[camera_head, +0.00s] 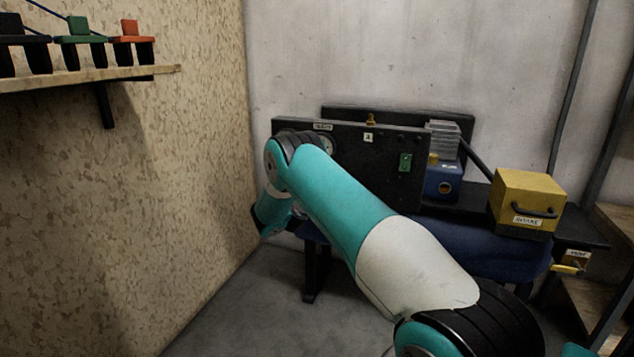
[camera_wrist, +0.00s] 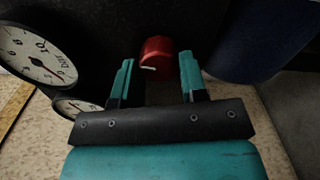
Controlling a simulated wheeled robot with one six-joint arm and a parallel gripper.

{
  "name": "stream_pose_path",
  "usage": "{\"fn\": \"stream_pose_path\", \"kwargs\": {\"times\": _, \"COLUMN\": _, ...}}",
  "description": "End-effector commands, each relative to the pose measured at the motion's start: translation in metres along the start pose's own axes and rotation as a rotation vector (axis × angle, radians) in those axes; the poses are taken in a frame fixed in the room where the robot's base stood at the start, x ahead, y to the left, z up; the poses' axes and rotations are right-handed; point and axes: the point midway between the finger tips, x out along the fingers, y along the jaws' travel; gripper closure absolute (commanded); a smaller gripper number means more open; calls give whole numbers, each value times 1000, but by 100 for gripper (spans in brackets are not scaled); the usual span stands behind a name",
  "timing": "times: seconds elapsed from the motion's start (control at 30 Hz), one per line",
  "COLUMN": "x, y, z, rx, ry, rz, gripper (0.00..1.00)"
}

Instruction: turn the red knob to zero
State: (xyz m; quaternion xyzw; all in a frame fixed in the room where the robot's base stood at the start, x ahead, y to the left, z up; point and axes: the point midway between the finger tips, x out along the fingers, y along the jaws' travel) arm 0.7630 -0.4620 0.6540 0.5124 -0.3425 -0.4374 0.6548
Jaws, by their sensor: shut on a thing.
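The red knob (camera_wrist: 158,48) shows in the wrist view, on a dark panel, with a white pointer mark low on its face towards the left. My gripper (camera_wrist: 156,66) is at the knob, one teal finger on each side, shut on it. In the wrist view a narrow gap seems to show beside the knob, so the exact contact is hard to see. No scale around the knob can be read. In the head view the knob and the gripper are hidden behind my arm.
Two round white gauges (camera_wrist: 38,52) (camera_wrist: 75,107) sit left of the gripper. In the head view the dark panel (camera_head: 385,160) stands on a bench by the wall, with a blue device (camera_head: 443,181) and a yellow box (camera_head: 527,200) at right. A shelf (camera_head: 90,78) hangs at left.

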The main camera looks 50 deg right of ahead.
Motion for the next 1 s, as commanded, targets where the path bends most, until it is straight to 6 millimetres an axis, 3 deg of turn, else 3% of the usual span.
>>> {"fn": "stream_pose_path", "kwargs": {"times": 0.4, "x": 0, "y": -3, "z": 2, "rx": -198, "ry": -3, "rz": -6, "gripper": 84}}
{"fn": "stream_pose_path", "kwargs": {"times": 0.97, "x": 0, "y": -4, "z": 2, "rx": -227, "ry": -3, "rz": -6, "gripper": 84}}
{"fn": "stream_pose_path", "kwargs": {"times": 1.0, "x": 0, "y": -4, "z": 2, "rx": -227, "ry": -3, "rz": -6, "gripper": 54}}
